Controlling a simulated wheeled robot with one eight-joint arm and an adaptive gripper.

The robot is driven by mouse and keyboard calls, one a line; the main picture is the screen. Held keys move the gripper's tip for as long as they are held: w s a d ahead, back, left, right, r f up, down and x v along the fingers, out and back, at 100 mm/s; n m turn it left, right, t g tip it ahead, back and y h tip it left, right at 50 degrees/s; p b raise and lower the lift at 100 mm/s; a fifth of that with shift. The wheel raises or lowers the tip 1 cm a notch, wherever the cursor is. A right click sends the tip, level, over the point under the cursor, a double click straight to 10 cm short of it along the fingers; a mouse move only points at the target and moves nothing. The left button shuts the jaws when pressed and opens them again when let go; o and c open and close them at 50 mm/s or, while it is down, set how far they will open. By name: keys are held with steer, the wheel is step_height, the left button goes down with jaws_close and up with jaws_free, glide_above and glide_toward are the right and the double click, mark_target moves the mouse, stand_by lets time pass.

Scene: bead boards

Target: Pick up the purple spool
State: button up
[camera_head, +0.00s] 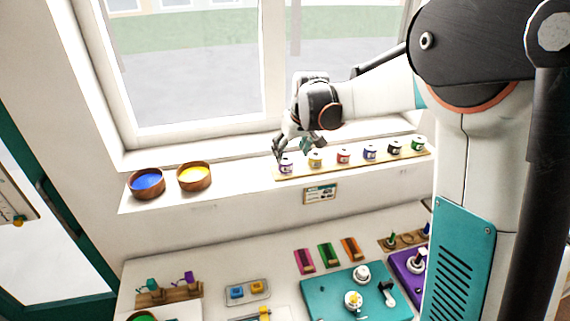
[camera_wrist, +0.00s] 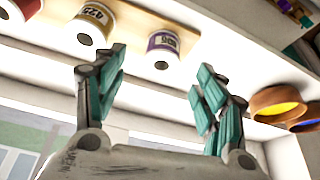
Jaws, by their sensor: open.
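The purple spool (camera_head: 286,167) is white with a purple-banded label and stands at the left end of a wooden strip (camera_head: 352,161) on the window ledge. My gripper (camera_head: 298,149) is open just above it, with one finger beside its upper left in the head view. In the wrist view the purple spool (camera_wrist: 163,48) shows between the two teal-padded fingertips (camera_wrist: 160,62), with nothing held. I cannot tell whether a finger touches it.
A spool with a tan label (camera_head: 315,160) stands close on the right, with several more along the strip. Two wooden bowls, one blue inside (camera_head: 147,184) and one yellow inside (camera_head: 194,177), sit left on the ledge. The window (camera_head: 190,60) is behind. A lower table holds boards and small parts.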

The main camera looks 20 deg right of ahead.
mark_target(286, 160)
steer(key=shift+x, duration=0.9)
steer(key=x, duration=0.2)
steer(key=p+x, duration=0.1)
steer(key=shift+w+a+f, duration=0.25)
steer(key=shift+w+a, duration=0.1)
steer(key=shift+w, duration=0.1)
steer(key=shift+w+f, duration=0.2)
steer(key=shift+f, duration=0.4)
steer(key=shift+c, duration=0.2)
steer(key=c, duration=1.1)
